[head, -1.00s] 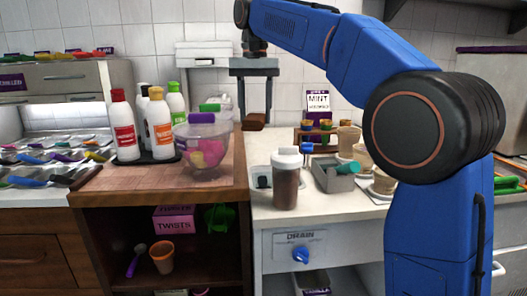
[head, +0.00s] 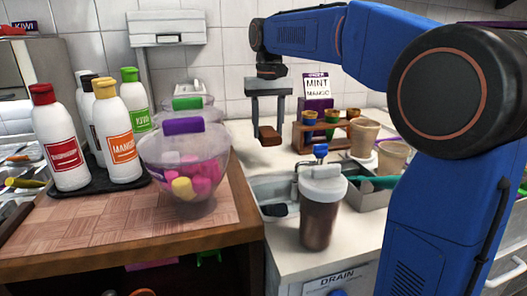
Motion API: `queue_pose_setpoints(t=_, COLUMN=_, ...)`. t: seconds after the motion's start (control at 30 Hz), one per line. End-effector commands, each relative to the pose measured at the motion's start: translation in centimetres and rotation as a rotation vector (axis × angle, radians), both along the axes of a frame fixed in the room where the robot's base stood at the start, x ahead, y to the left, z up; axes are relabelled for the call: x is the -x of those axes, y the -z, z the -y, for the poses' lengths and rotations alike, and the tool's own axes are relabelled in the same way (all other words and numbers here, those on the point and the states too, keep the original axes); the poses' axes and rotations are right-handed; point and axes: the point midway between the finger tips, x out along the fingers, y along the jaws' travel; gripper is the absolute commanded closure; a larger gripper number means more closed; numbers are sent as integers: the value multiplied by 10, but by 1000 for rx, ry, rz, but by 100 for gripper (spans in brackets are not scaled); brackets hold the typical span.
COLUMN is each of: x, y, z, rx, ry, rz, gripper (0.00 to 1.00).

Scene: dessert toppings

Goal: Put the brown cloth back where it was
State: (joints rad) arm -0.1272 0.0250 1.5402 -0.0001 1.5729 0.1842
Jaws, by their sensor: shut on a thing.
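My gripper (head: 269,129) hangs pointing down over the white counter near the back wall in the head view. It is shut on the brown cloth (head: 270,138), which shows as a small folded brown piece at the fingertips. I cannot tell whether the cloth touches the counter or hangs above it.
A wooden rack (head: 322,134) with small cups stands right of the gripper, before a mint mango box (head: 317,108). A lidded shaker (head: 322,207) stands in front by the sink. Left are a candy bowl (head: 187,165) and several sauce bottles on a black tray (head: 95,190).

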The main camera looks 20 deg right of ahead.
Motion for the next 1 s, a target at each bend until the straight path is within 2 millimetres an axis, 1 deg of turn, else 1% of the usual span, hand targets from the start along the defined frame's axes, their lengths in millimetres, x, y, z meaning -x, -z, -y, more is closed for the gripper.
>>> queue_pose_setpoints(t=0.03, x=0, y=9, z=0, rx=0, ry=0, rz=-1, gripper=90)
queue_pose_setpoints(t=0.1, x=0, y=19, z=0, rx=0, ry=0, rz=-1, gripper=90)
queue_pose_setpoints(t=0.2, x=0, y=28, z=0, rx=0, ry=0, rz=-1, gripper=90)
queue_pose_setpoints(t=0.37, x=0, y=36, z=-1, rx=0, ry=1, rz=0, gripper=90)
queue_pose_setpoints(t=0.63, x=0, y=70, z=0, rx=0, ry=1, rz=-1, gripper=90)
queue_pose_setpoints(t=0.7, x=0, y=73, z=0, rx=0, ry=1, rz=0, gripper=90)
queue_pose_setpoints(t=1.0, x=0, y=74, z=-1, rx=0, ry=1, rz=0, gripper=90)
